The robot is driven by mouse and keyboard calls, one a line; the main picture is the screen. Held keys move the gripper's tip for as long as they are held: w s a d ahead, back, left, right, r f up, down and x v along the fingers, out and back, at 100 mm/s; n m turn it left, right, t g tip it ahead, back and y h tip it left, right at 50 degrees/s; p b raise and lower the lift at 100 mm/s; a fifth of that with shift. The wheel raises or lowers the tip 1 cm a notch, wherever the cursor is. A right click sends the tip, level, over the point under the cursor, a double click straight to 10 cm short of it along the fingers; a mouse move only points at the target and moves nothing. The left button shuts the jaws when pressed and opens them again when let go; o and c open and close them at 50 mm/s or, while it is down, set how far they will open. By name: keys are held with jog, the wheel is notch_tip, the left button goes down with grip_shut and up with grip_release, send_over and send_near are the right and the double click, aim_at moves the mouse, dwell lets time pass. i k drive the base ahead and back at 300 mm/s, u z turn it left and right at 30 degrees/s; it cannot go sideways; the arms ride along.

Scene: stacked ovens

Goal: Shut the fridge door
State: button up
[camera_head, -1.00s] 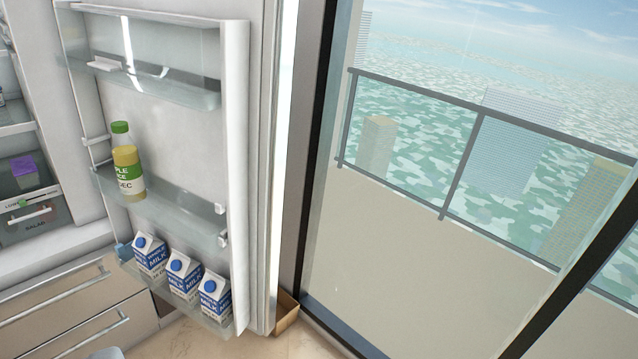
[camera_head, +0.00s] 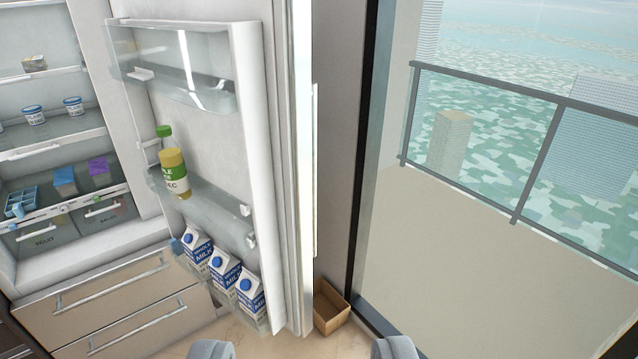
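The fridge door (camera_head: 219,122) stands wide open in the middle left of the view, its inner side facing me. Its shelves hold a juice bottle (camera_head: 173,170) with a green cap and three milk cartons (camera_head: 222,274). The open fridge interior (camera_head: 50,95) shows at the left, with pots, a blue tray and salad drawers. My gripper (camera_head: 302,352) shows at the bottom edge as two grey fingertips set wide apart. It is open, with nothing between the fingers, and appears apart from the door.
Closed drawers (camera_head: 110,300) with long handles lie below the fridge. A small open cardboard box (camera_head: 330,308) stands on the floor just right of the door. A dark-framed window (camera_head: 365,170) with a balcony railing (camera_head: 485,95) fills the right side.

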aim_at(255, 142)
jog(key=i, duration=1)
